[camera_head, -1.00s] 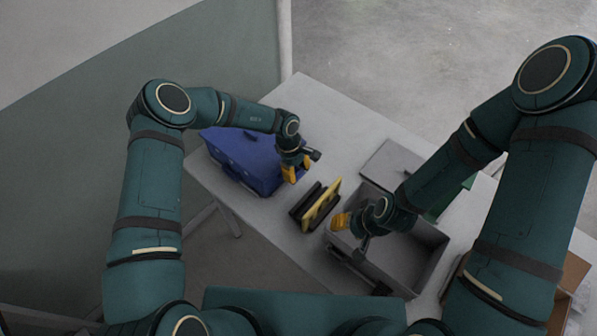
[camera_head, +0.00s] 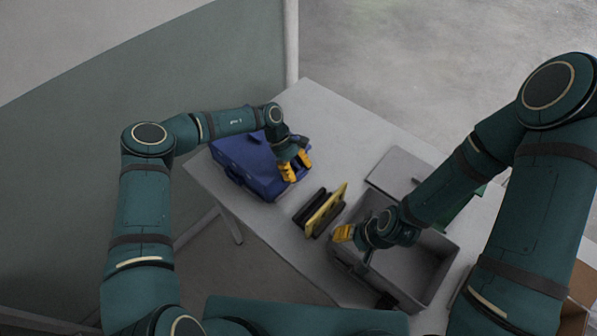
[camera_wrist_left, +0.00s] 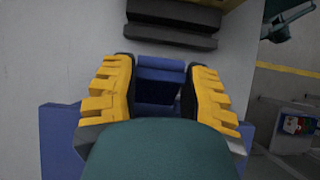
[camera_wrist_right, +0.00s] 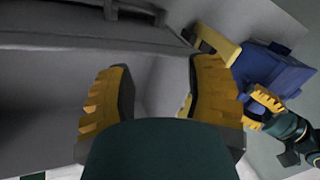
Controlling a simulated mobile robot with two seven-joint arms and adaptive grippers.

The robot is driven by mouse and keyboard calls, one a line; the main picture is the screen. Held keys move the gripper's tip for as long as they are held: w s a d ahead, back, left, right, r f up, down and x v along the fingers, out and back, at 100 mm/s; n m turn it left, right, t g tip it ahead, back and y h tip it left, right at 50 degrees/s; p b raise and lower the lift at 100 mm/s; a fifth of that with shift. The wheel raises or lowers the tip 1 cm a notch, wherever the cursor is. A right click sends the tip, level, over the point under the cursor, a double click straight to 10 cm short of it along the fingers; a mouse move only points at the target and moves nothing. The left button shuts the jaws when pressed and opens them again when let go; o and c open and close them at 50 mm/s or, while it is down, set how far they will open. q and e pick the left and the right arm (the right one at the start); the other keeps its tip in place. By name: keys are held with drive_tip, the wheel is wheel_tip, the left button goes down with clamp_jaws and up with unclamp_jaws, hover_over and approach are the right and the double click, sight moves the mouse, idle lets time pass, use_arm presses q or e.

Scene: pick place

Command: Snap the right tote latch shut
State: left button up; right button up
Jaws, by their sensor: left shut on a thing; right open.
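The blue tote (camera_head: 240,160) stands on the table at the left in the head view. My left gripper (camera_head: 292,171) is at the tote's right end, with its fingers against it. In the left wrist view my left gripper (camera_wrist_left: 162,78) has its two yellow fingers on either side of a blue part (camera_wrist_left: 160,68) of the tote with a dark recess. I cannot tell whether this part is the right latch; the latch's state is hidden. My right gripper (camera_head: 343,233) is open and empty at the grey bin, away from the tote. The tote also shows in the right wrist view (camera_wrist_right: 272,72).
A grey open bin (camera_head: 440,290) stands to the right, under my right arm. Black and yellow upright pieces (camera_head: 326,212) stand between tote and bin. A flat grey panel (camera_head: 398,168) lies behind the bin. The table behind the tote (camera_head: 330,115) is clear.

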use_arm(q)
drive_tip(key=shift+a+f, duration=0.15)
drive_tip(key=shift+f, duration=0.05)
drive_tip(key=o, duration=1.3)
drive_tip(key=shift+r, duration=0.15)
drive_tip(key=v, duration=1.2)
